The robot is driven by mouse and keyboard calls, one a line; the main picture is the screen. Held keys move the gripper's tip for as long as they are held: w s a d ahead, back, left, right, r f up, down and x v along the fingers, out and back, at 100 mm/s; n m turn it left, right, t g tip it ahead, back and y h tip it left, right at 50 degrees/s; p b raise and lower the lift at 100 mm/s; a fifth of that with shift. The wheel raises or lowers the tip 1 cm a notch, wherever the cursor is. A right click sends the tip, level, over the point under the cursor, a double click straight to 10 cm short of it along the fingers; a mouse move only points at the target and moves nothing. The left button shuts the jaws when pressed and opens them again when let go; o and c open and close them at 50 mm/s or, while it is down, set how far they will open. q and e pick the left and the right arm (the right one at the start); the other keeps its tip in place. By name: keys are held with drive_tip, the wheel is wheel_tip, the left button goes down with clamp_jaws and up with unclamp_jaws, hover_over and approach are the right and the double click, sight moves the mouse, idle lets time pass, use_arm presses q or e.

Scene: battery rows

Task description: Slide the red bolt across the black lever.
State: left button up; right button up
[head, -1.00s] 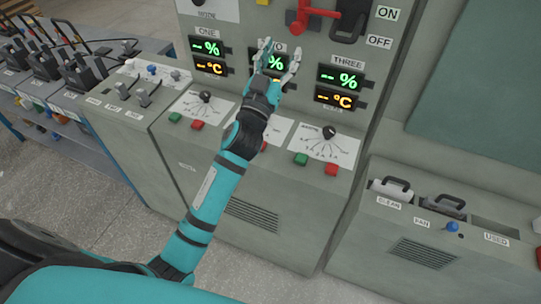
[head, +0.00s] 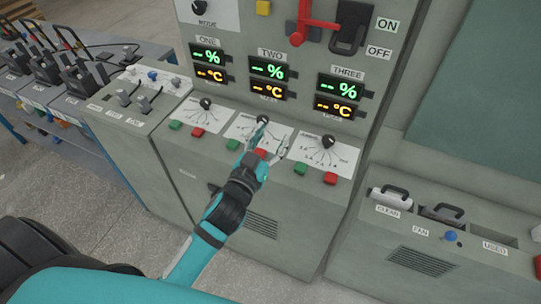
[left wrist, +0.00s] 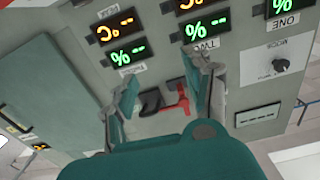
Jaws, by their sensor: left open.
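The red bolt (head: 303,23) sits on the grey panel at the top of the head view, just left of the black lever (head: 348,28) with the ON and OFF labels. Both also show upside down in the left wrist view, the red bolt (left wrist: 183,100) beside the black lever (left wrist: 150,101), between my fingers. My left gripper (head: 271,142) is open and empty, in front of the middle control desk, well below the bolt and lever. My right gripper is not in view.
Three display pairs (head: 268,70) stand between the gripper and the lever. Below them are a sloped desk with dials (head: 329,141) and red and green buttons (head: 330,178). A low cabinet with filter slots (head: 388,197) stands at right, a battery bench (head: 40,95) at left.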

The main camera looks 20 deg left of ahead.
use_arm(q)
wheel_tip(320, 180, down, 6)
drive_tip(key=s+g+p, duration=0.2)
drive_tip(key=shift+s+d+m+g, duration=0.3)
drive_tip(key=shift+s+d, duration=0.1)
drive_tip(key=shift+d, duration=0.05)
